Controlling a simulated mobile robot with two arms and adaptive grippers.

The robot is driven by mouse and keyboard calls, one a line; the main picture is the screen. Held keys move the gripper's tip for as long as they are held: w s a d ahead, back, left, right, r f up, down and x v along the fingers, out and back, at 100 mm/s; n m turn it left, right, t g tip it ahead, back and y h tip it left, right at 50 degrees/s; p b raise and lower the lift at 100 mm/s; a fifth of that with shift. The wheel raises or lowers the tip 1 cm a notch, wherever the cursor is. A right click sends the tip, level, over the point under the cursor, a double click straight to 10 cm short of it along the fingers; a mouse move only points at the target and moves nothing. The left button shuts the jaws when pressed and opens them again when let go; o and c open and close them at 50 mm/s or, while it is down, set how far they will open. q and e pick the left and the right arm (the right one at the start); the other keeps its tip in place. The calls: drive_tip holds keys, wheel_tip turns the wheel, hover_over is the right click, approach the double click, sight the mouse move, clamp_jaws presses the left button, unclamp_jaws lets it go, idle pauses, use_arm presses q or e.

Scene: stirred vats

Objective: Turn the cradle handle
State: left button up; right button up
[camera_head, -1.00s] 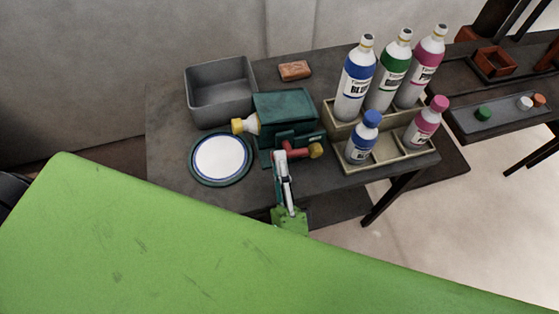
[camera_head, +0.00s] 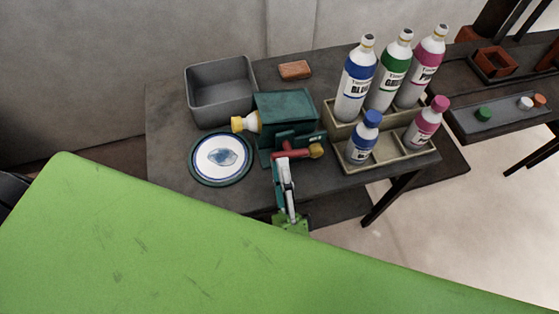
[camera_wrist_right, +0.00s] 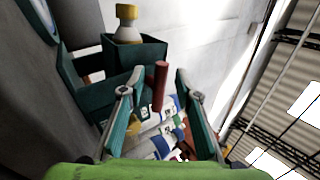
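The teal cradle (camera_head: 286,106) stands on the dark table and holds a bottle (camera_head: 250,123) on its side, its yellow end pointing left over a round dish (camera_head: 205,172). The dish has a white middle with a blue-grey patch. The red cradle handle (camera_head: 294,154) with a yellow knob (camera_head: 317,151) is on the cradle's near side. My right gripper (camera_head: 280,166) is at the handle. In the right wrist view, the gripper (camera_wrist_right: 160,112) is open, with the red bar (camera_wrist_right: 160,84) between its fingers and gaps on both sides. My left gripper is not in view.
A grey bin (camera_head: 220,88) and an orange-brown block (camera_head: 295,70) are behind the cradle. A beige rack (camera_head: 400,163) of several bottles stands close on the right. A second table (camera_head: 470,123) is farther right.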

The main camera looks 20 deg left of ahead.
drive_tip(key=v, duration=1)
drive_tip(key=shift+s, duration=0.2)
drive_tip(key=shift+w+d+f, duration=0.1)
drive_tip(key=shift+d, duration=0.1)
